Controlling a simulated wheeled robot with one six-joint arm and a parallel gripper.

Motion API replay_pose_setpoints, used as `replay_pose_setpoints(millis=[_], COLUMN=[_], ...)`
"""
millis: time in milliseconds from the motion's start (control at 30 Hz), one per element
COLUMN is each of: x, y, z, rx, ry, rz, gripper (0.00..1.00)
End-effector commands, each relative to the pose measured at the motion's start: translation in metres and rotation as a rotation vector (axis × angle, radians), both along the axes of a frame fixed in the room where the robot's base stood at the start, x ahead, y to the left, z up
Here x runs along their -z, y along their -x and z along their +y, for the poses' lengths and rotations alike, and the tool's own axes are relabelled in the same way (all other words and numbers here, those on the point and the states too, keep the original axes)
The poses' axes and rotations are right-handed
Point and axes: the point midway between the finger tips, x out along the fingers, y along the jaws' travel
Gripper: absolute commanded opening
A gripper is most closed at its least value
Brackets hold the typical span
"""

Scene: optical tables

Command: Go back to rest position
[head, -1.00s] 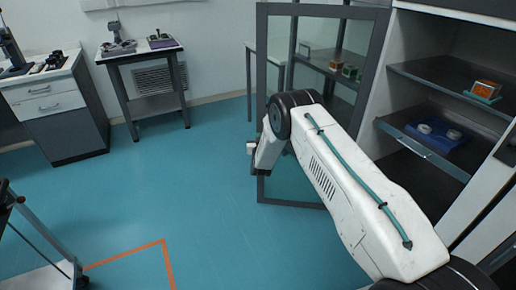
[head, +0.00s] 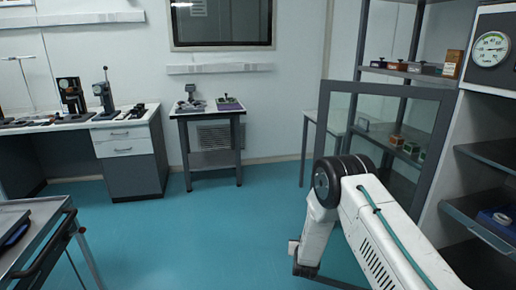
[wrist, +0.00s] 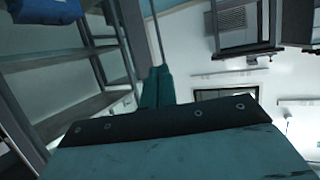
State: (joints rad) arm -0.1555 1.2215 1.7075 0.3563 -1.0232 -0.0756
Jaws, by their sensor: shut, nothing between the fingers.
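My arm (head: 375,225) reaches in from the lower right in the head view, with its bend in front of the open glass-door cabinet. Its far part hangs down from the bend, and the fingers cannot be made out there. In the wrist view my gripper (wrist: 157,75) shows as two narrow teal fingers close together, shut with nothing between them. It is held in the air, apart from the shelves and tables. The wrist picture looks upside down.
An open glass door (head: 395,135) stands just behind my arm, with shelves (head: 490,210) at the right. A small table (head: 210,112) and a white-drawer bench (head: 125,143) stand at the back. A metal cart (head: 40,225) is at lower left. The blue floor (head: 190,235) between is clear.

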Motion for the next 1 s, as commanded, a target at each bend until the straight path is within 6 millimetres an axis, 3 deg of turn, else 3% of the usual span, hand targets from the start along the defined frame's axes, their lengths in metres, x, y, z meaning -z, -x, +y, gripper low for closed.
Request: replay_pose_setpoints(millis=[33, 133, 267, 567, 800, 1000], x=[0.012, 0.016, -0.008, -0.127, -0.229, -0.304], y=[0.012, 0.034, 0.067, 0.166, 0.261, 0.343], z=[0.004, 0.012, 0.020, 0.021, 0.007, -0.010], rx=[-0.018, -0.051, -0.095, -0.169, -0.199, -0.203], ry=[-0.017, -0.054, -0.099, -0.151, -0.152, -0.139], rz=[0.099, 0.282, 0.510, 0.923, 1.148, 1.278], gripper=[0.00, 0.00, 0.00, 0.00, 0.00, 0.00])
